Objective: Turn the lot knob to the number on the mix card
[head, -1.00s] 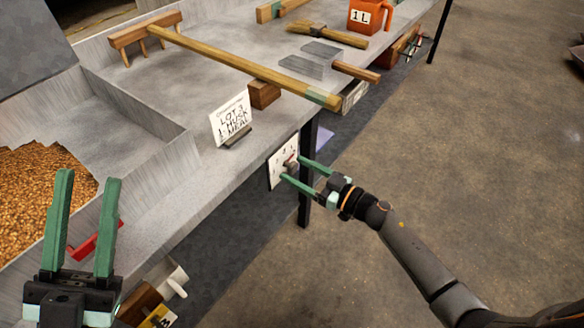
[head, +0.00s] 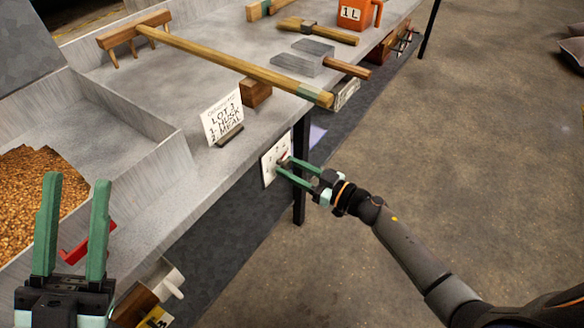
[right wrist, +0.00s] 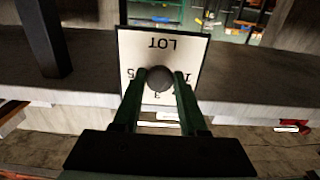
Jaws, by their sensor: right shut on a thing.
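The mix card (head: 222,118) stands on the bench in the head view. It reads "LOT" with a number that looks like 3, then "1. HUSK" and "2. MEAL". The white lot plate (head: 268,168) is on the bench's front face; it also shows upside down in the right wrist view (right wrist: 135,48). The dark round lot knob (right wrist: 158,76) is at its middle, with numbers partly hidden around it. My right gripper (head: 286,168) is shut on the knob; the pointer's setting is unclear. My left gripper (head: 76,182) is open and empty at lower left.
A grain bin (head: 35,200) is at left, with a red-handled item (head: 75,247) near the left gripper. A long wooden rake (head: 230,62), a brush (head: 318,33) and an orange jug (head: 358,14) lie or stand on the bench.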

